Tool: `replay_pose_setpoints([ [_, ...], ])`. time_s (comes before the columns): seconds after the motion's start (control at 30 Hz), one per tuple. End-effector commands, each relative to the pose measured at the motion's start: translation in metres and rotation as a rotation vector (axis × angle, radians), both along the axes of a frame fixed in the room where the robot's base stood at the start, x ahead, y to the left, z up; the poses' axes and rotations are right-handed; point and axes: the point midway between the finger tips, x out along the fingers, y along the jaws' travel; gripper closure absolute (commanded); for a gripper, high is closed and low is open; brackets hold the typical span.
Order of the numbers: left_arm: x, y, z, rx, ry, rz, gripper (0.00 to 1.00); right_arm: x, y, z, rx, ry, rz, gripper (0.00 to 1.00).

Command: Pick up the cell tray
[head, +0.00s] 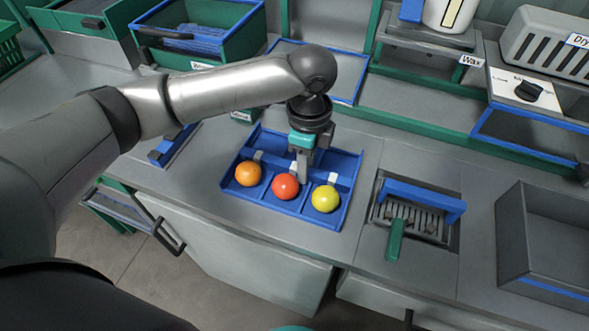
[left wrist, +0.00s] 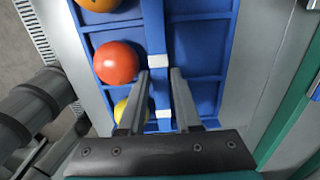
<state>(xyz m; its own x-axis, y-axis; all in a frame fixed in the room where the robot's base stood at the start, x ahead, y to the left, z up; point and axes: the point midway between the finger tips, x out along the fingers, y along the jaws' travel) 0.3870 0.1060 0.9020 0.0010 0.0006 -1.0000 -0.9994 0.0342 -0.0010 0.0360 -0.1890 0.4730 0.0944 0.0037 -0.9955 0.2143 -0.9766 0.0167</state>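The cell tray (head: 233,196) is blue and lies flat on the grey worktop, split into several cells by low walls. An orange tomato (head: 248,173), a red tomato (head: 285,186) and a yellow tomato (head: 325,198) sit in its front row. The back cells look empty. My left gripper (head: 303,178) points down over the tray's middle. In the left wrist view the tray (left wrist: 196,45) lies below, and my left gripper's fingers (left wrist: 163,73) are apart, on either side of the middle wall with its white tabs. Contact cannot be told. My right gripper is not in view.
A slotted grey fixture with a blue bar (head: 425,197) and green handle is right of the tray. A grey bin (head: 545,240) stands further right. A blue-rimmed green crate (head: 200,62) is behind, left. Bare worktop (head: 375,160) borders the tray.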

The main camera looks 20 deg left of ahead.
Motion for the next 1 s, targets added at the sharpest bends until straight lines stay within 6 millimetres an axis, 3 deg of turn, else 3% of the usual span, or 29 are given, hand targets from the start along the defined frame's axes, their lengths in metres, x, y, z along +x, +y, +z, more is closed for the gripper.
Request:
replay_pose_setpoints([
  [0.8, -0.0004, -0.0004, -0.0045, 0.000, 0.000, -0.001, 0.68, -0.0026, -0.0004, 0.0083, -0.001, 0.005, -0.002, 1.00],
  [1.0, -0.0004, -0.0003, -0.0044, 0.000, 0.001, -0.001, 0.89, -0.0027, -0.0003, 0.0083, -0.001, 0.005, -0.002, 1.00],
])
